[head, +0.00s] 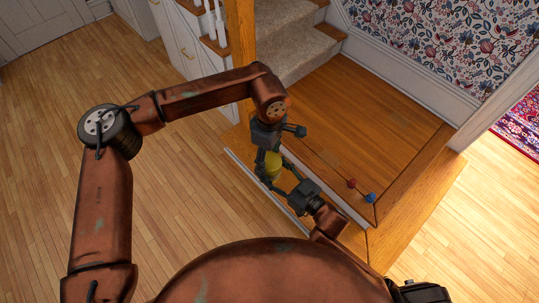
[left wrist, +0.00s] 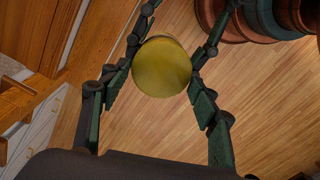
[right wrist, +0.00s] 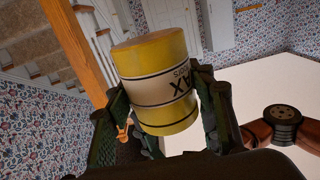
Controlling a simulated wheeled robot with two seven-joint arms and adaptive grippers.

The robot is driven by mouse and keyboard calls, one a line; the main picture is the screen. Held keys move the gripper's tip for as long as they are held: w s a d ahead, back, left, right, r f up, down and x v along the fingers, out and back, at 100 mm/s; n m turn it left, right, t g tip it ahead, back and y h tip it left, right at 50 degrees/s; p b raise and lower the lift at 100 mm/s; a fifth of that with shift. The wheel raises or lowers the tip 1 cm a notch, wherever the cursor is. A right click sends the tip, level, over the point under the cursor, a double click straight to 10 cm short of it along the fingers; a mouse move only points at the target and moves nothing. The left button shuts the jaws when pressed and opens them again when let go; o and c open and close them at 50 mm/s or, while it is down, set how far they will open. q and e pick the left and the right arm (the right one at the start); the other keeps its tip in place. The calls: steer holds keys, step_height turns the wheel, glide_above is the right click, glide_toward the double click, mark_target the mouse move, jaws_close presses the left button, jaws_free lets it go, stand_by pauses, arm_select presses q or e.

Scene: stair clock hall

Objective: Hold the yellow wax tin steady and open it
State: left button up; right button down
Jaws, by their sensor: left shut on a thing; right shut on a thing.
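The yellow wax tin (head: 273,166) is held up between my two grippers near the wooden landing's edge. The left gripper (head: 264,157) comes down on it from above and is shut on it. In the left wrist view, the tin's plain round yellow end (left wrist: 161,67) shows between the fingers. The right gripper (head: 280,177) reaches it from the lower right and is shut on it. In the right wrist view, the tin (right wrist: 157,83) shows a white band with dark lettering and sits between the fingers, tilted in the picture. I see no gap between lid and body.
A red ball-like thing (head: 351,183) and a blue one (head: 370,198) lie on the wooden landing (head: 375,110), right of the grippers. Carpeted stairs (head: 285,45) and a wooden post (head: 240,40) stand behind. The plank floor (head: 190,220) at left is clear.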

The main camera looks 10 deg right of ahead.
arm_select(q)
steer(key=n, duration=0.4)
steer(key=shift+d+r, duration=0.1)
steer(key=shift+d, duration=0.1)
steer(key=n, duration=0.5)
steer(key=shift+s+a+n, duration=0.1)
steer(key=shift+a+n, duration=0.05)
steer(key=shift+n, duration=0.25)
steer(key=n, duration=0.7)
steer(key=shift+s+n, duration=0.1)
steer(key=shift+n, duration=0.3)
steer(key=n, duration=0.3)
steer(key=shift+n, duration=0.4)
steer(key=n, duration=0.4)
steer(key=shift+s, duration=0.1)
steer(key=n, duration=0.6)
steer(key=shift+n, duration=0.4)
steer(key=shift+d+r, duration=0.2)
steer(key=shift+r, duration=0.15)
